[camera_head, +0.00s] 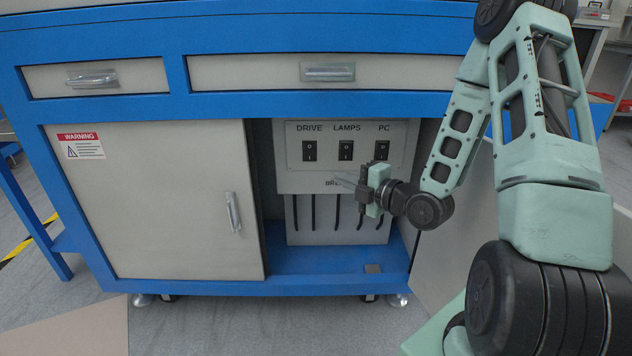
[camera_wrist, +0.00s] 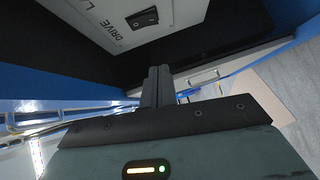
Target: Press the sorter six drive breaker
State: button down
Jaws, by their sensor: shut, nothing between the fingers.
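The drive breaker (camera_head: 310,150) is a black rocker switch under the word DRIVE, leftmost of three on a light grey panel (camera_head: 292,180) inside the open cabinet. My gripper (camera_head: 338,179) is shut and empty. Its fingers point left, in front of the panel's lower edge, below the LAMPS breaker (camera_head: 346,150) and below right of the drive breaker. In the wrist view, the drive breaker (camera_wrist: 142,18) shows tilted near the top, beyond the shut fingertips (camera_wrist: 159,70), with a gap between. Part of the lettering under the breakers is hidden behind my gripper. I see no sorter number.
The PC breaker (camera_head: 382,150) is at the panel's right, above my wrist. Several black cables hang below the panel. A closed door panel (camera_head: 160,210) covers the cabinet's left side; an open door (camera_head: 455,235) stands at the right, behind my arm. Drawers (camera_head: 90,78) run above.

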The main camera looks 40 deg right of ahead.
jog(key=shift+s+d, duration=0.1)
jog(key=shift+d, duration=0.15)
jog(key=b, duration=0.5)
send_near(305, 159)
jog(key=w+a, duration=0.2)
jog(key=a, duration=0.1)
jog(key=shift+w+d+f+b, duration=0.1)
jog(key=shift+w+d+b, duration=0.2)
jog(key=shift+w, duration=0.3)
jog(key=shift+w+d+f+b, duration=0.1)
jog(key=shift+w+d+b, duration=0.2)
jog(key=shift+w, duration=0.3)
jog(key=shift+w+d+f+b, duration=0.1)
jog(key=shift+w+d+b, duration=0.15)
jog(key=shift+w, duration=0.35)
jog(key=shift+f, duration=0.1)
